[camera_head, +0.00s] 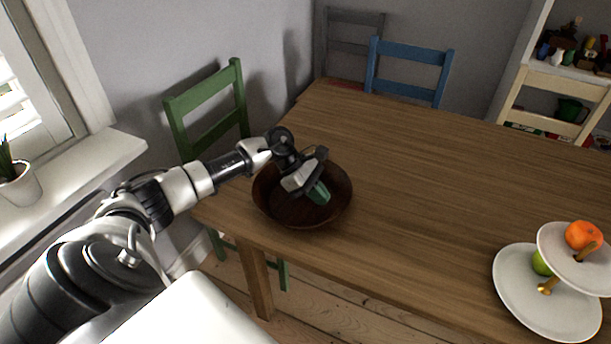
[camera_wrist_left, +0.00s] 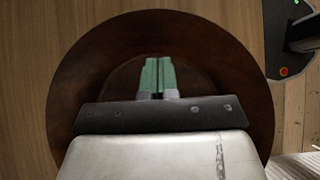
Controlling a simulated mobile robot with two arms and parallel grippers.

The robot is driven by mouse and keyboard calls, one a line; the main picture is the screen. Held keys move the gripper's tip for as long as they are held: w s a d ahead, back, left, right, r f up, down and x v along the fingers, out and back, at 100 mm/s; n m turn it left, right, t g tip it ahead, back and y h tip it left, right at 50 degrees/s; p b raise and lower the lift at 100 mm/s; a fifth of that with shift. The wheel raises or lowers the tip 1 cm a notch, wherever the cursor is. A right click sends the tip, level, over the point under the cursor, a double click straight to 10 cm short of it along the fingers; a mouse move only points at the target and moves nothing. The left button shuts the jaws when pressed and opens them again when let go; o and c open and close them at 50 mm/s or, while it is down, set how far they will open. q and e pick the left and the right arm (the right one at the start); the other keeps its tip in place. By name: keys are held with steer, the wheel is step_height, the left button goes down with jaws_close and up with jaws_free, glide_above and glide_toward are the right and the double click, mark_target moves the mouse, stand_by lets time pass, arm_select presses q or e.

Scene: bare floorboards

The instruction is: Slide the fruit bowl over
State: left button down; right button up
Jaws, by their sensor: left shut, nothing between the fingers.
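A dark brown wooden bowl (camera_head: 336,205) stands on the wooden table near its left end, close to the front edge. It looks empty. My left gripper (camera_head: 319,194) reaches into the bowl from above, its green fingertips pointing down inside the rim. The left wrist view shows the round bowl (camera_wrist_left: 82,75) from above, with the shut green fingers (camera_wrist_left: 158,78) over its inner floor and nothing between them. I cannot tell whether the fingertips touch the bowl. My right gripper does not show in either view.
A white tiered stand (camera_head: 520,300) with an orange fruit (camera_head: 583,235) and a green fruit (camera_head: 541,263) stands at the table's right front. The middle of the table (camera_head: 430,190) is clear. Green (camera_head: 207,105), blue (camera_head: 410,70) and cream (camera_head: 555,100) chairs stand around it.

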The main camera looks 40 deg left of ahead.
mark_target(342, 206)
arm_select(q)
steer(key=shift+w+d+r, duration=0.15)
steer(key=shift+d, duration=0.45)
steer(key=shift+w+d+r, duration=0.15)
steer(key=shift+d, duration=0.45)
steer(key=shift+w+d+p, duration=0.1)
steer(key=shift+d+p, duration=0.25)
steer(key=shift+f, duration=0.1)
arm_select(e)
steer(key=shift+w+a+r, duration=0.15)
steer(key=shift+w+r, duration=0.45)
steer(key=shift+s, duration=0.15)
